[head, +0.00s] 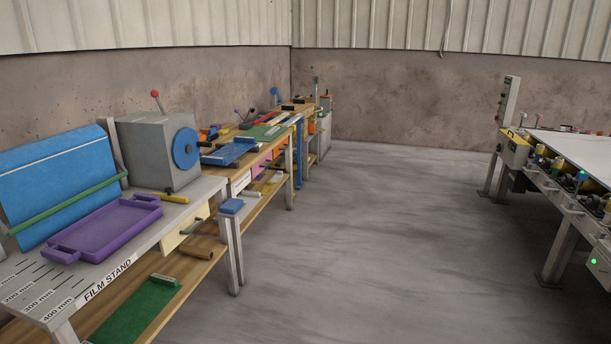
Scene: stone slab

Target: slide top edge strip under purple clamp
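Neither of my grippers is in view. I cannot make out a purple clamp or a strip lying under one. On the right, a table with a white sheet top (572,148) is cut off by the frame's edge. Small dark, yellow and green fittings (560,170) line its near side, too small to tell apart. At the left, a blue panel (60,185) leans back with a thin white line across it and a green bar (75,203) in front of it.
A grey bench marked FILM STAND (160,232) holds a purple tray (105,228) and a grey machine with a blue wheel (186,148). A wooden workbench (262,152) with tools stands behind it. The grey floor (390,230) between the benches and the right table is clear.

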